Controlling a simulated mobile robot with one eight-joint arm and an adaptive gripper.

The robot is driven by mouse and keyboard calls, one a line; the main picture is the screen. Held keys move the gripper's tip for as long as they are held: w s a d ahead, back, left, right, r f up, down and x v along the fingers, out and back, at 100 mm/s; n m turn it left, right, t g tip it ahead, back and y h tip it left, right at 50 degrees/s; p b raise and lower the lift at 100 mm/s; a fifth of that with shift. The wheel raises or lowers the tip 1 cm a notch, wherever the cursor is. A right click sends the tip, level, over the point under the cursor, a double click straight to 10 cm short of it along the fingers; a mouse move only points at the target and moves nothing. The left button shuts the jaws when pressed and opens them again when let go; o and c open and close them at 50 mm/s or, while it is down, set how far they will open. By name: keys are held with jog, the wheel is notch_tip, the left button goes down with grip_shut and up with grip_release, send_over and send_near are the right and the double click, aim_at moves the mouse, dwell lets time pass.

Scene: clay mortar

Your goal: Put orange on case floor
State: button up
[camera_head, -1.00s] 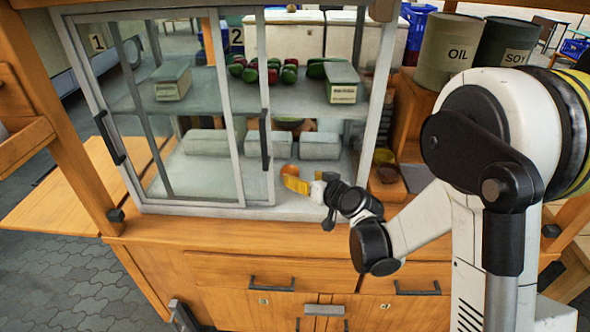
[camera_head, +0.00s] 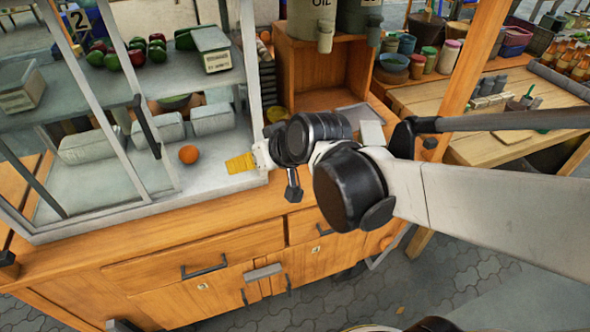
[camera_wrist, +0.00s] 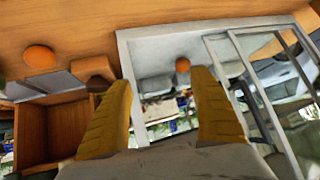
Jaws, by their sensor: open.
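The orange (camera_head: 189,154) rests on the pale floor of the glass case (camera_head: 205,187), near its open front. It also shows in the wrist view (camera_wrist: 182,65), just beyond the right finger. My gripper (camera_head: 240,163) has yellow fingers and reaches in at the case's lower right front corner. It is to the right of the orange, with a clear gap between them. In the wrist view my gripper (camera_wrist: 160,78) is open, with nothing between its fingers.
Pale blocks (camera_head: 212,119) stand behind the orange. A shelf above holds red and green vegetables (camera_head: 125,54) and a labelled box (camera_head: 211,48). The sliding door's frame (camera_head: 146,126) is left of the orange. A round orange-coloured thing (camera_wrist: 39,56) shows on the wood in the wrist view.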

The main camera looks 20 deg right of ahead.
jog(key=s+d+m+g+h, duration=0.1)
jog(key=s+d, duration=0.2)
jog(key=s, duration=0.4)
jog(key=s+d+h, duration=0.2)
jog(key=s+d, duration=0.2)
jog(key=s, duration=0.2)
jog(key=shift+s+d+f+m+g, duration=0.2)
jog(key=shift+s+d+m+g, duration=0.1)
jog(key=shift+s+m+g, duration=0.1)
